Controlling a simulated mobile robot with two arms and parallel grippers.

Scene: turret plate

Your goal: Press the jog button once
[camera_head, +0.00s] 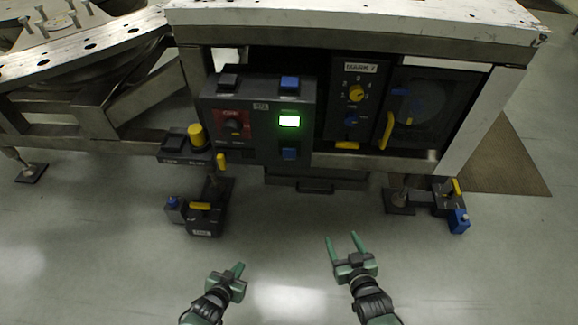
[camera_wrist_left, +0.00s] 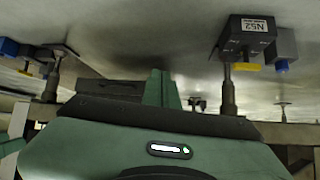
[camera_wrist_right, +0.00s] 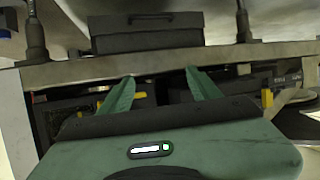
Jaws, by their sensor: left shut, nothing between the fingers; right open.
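A dark control box (camera_head: 258,122) is mounted under the bench edge in the head view. It carries a lit green display (camera_head: 289,121), a blue button (camera_head: 290,83) on top, another blue button (camera_head: 289,154) below the display, a black button (camera_head: 228,81) and a red panel with a dark knob (camera_head: 233,126). The small labels are unreadable, so I cannot tell which button is the jog button. My left gripper (camera_head: 238,269) is shut and empty over the floor, well short of the box. My right gripper (camera_head: 341,238) is open and empty, also apart from the box.
A yellow-knobbed box (camera_head: 197,135) sits left of the control box. A selector panel (camera_head: 355,98) and a yellow-handled door (camera_head: 387,130) are to the right. Low foot units with blue caps stand at left (camera_head: 205,219) and right (camera_head: 459,220).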

